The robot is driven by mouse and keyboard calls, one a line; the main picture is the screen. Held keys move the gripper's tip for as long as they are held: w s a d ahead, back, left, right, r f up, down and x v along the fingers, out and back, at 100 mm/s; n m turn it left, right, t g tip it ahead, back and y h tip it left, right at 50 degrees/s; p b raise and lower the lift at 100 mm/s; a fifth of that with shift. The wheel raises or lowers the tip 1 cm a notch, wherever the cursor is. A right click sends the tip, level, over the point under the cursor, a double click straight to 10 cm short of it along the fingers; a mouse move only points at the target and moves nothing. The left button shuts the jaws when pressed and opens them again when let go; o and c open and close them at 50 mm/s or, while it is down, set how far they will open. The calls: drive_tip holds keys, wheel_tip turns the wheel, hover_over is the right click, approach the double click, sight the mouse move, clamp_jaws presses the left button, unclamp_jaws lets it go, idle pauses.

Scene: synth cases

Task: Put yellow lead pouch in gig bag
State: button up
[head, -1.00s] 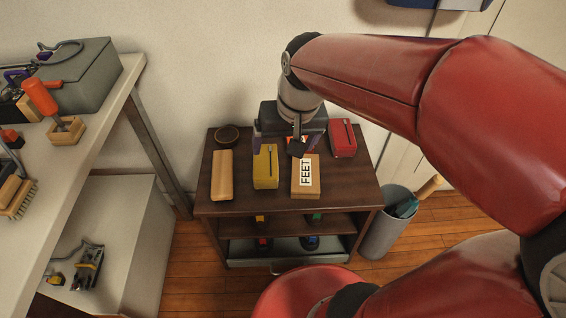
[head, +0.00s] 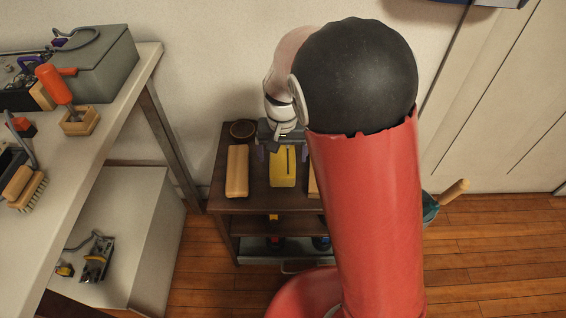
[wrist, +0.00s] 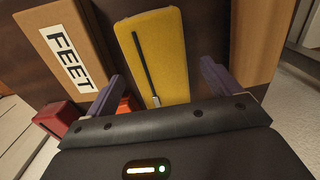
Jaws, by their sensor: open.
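The yellow lead pouch (head: 283,172), with a dark zip, lies on the dark wooden cart top (head: 221,203). In the wrist view the pouch (wrist: 168,45) lies ahead of my gripper (wrist: 160,82), between the lines of its two purple fingers. My gripper (head: 282,149) is open and empty at the far end of the pouch. I cannot tell its height above the pouch. I cannot make out a gig bag in these views.
A wooden block (head: 237,171) lies left of the pouch, with a round dark dish (head: 243,130) behind it. The FEET box (wrist: 68,50) and a red pouch (wrist: 57,117) lie on the pouch's other side. A workbench (head: 95,150) stands left.

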sight(283, 159)
wheel_tip(283, 159, down, 2)
drive_tip(key=shift+f, duration=0.25)
drive_tip(key=c, duration=1.2)
drive_tip(key=shift+r, duration=0.1)
wheel_tip(283, 159, up, 20)
drive_tip(key=shift+s+f+p, duration=0.1)
drive_tip(key=shift+s+p, duration=0.05)
drive_tip(key=shift+p, duration=0.8)
